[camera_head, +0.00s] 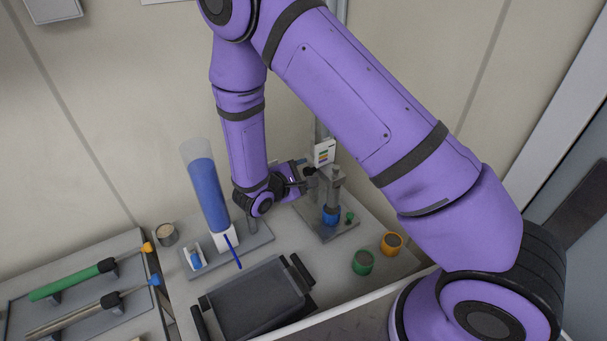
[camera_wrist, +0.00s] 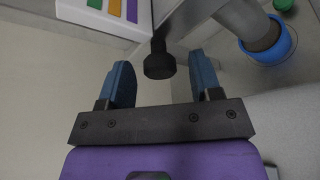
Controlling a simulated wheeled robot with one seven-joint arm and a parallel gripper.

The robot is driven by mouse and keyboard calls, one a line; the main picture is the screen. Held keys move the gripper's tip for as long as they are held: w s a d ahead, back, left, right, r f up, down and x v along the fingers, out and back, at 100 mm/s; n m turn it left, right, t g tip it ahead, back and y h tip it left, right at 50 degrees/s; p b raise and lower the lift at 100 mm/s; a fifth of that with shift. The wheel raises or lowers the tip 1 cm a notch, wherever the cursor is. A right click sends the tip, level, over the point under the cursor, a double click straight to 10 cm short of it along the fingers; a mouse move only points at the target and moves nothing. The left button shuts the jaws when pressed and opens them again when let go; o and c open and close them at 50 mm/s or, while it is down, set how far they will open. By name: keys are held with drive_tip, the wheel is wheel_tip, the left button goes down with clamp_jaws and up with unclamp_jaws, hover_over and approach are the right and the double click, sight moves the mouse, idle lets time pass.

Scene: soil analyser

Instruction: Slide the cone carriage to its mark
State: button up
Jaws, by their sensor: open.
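A device with a grey upright and base plate (camera_head: 338,228) stands at the back right of the bench. A black knob (camera_head: 310,171) sticks out from its upper part; I take it to belong to the cone carriage, though my gripper partly hides that area. My gripper (camera_head: 298,180) reaches in from the left, beside the device. In the wrist view, my gripper (camera_wrist: 161,78) is open and empty. The black knob (camera_wrist: 159,63) lies between the two blue fingertips in the picture; contact is not visible. I cannot make out the mark.
A white card with coloured bars (camera_head: 324,153) is beside the device top. A blue ring (camera_wrist: 268,42) surrounds its lower cylinder. A tall blue-filled tube (camera_head: 208,195) stands left of my wrist. Green (camera_head: 362,262) and orange (camera_head: 391,243) cups and a dark tray (camera_head: 252,302) are in front.

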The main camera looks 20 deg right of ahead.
clamp_jaws()
drive_tip(key=shift+f, duration=0.95)
unclamp_jaws()
drive_tip(key=shift+r, duration=0.1)
